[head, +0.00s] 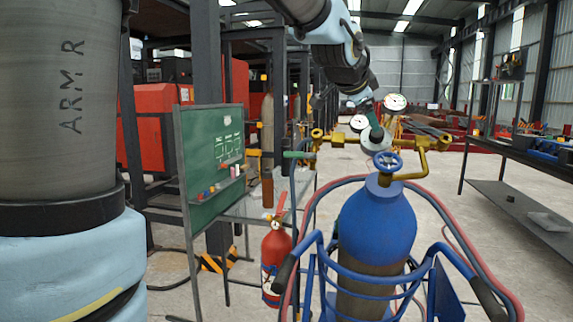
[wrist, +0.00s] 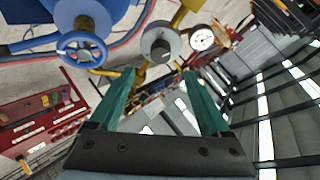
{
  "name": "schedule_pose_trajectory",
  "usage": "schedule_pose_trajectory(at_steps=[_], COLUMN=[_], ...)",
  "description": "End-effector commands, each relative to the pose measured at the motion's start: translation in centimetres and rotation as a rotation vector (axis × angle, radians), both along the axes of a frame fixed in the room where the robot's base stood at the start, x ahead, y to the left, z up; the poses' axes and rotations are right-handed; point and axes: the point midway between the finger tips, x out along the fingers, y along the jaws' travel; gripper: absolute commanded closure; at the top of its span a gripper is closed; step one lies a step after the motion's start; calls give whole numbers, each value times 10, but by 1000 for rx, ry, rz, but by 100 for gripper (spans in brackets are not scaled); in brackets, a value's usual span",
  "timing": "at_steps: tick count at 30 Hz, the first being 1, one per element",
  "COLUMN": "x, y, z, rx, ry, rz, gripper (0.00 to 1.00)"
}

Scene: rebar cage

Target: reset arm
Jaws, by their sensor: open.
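My arm reaches in from the top of the head view. My gripper (head: 372,115) is just above the regulator's round grey knob (head: 376,141), over the blue gas cylinder (head: 377,222). In the wrist view, its two green fingers (wrist: 159,72) are apart with nothing held between them. The grey knob (wrist: 160,43) lies just beyond the fingertips; I cannot tell if they touch it. The blue valve handwheel (wrist: 82,48) is to its left, and also shows on top of the cylinder in the head view (head: 388,162).
Pressure gauges (head: 396,103) and brass fittings (head: 338,139) stand close around my gripper. Red and blue hoses (head: 455,195) loop around the cylinder's cart (head: 321,262). A red extinguisher (head: 276,262) and green board (head: 212,160) stand left. A workbench (head: 512,150) is right, with open floor before it.

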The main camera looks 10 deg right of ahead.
Motion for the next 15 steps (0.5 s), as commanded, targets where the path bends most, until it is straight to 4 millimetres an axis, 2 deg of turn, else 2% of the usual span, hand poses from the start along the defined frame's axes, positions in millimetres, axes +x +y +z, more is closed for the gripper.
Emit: schedule_pose_trajectory(at_steps=[2, 5, 8, 10, 13, 15], x=[5, 15, 23, 23, 14, 1], y=[12, 43, 93, 133, 189, 229], z=[-12, -44, -89, -123, -169, -200], rx=[3, 7, 4, -3, -21, -36], ry=[33, 120, 254, 356, 501, 602], rz=[33, 122, 269, 390, 574, 709], gripper=[19, 19, 19, 19, 19, 19])
